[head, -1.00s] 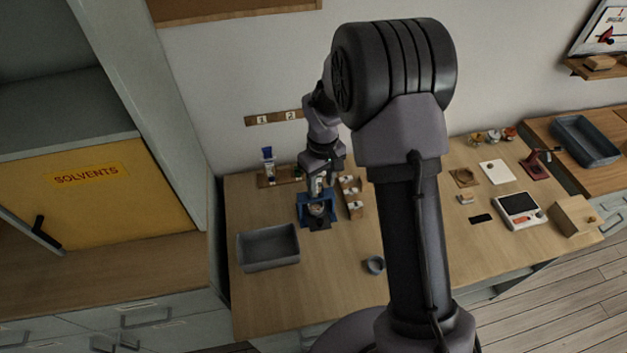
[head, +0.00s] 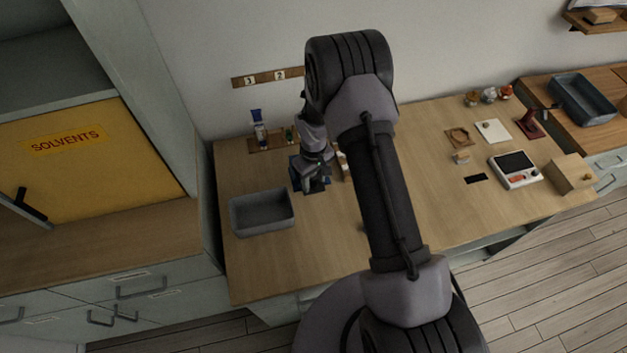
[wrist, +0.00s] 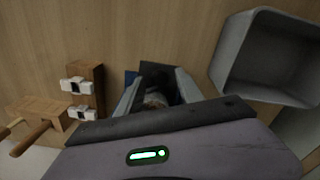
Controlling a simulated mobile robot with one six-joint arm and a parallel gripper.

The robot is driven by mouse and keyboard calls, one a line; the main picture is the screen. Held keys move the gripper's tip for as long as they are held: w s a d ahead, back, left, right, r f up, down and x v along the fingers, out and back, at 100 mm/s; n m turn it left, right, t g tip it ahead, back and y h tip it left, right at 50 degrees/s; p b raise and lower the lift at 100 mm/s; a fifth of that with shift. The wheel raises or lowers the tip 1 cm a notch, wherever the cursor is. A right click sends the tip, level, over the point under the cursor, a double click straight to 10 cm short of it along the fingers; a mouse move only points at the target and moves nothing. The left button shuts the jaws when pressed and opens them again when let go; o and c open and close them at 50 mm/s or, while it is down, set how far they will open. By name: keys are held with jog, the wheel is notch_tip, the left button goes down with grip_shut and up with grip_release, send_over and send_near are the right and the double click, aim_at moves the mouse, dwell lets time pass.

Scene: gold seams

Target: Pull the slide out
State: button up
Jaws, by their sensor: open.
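A blue stand (head: 296,174) is on the workbench, mostly hidden behind my wrist in the head view. A dark flat piece (head: 317,187), which may be the slide, shows at its front. In the wrist view, a bit of the blue stand (wrist: 131,77) shows beside a dark part (wrist: 156,72). A blurred brownish object (wrist: 155,98) lies between my fingers. My gripper (wrist: 157,88) is open, with its fingers to either side of the dark part. I cannot tell whether they touch it.
A grey bin (head: 262,212) stands to the left of the stand, and close to my gripper in the wrist view (wrist: 262,62). A wooden rack with white pieces (wrist: 88,85) is on the other side. A bottle rack (head: 267,141) stands behind.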

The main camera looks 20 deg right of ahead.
jog(key=shift+f, duration=0.1)
grip_shut()
dwell(1.4)
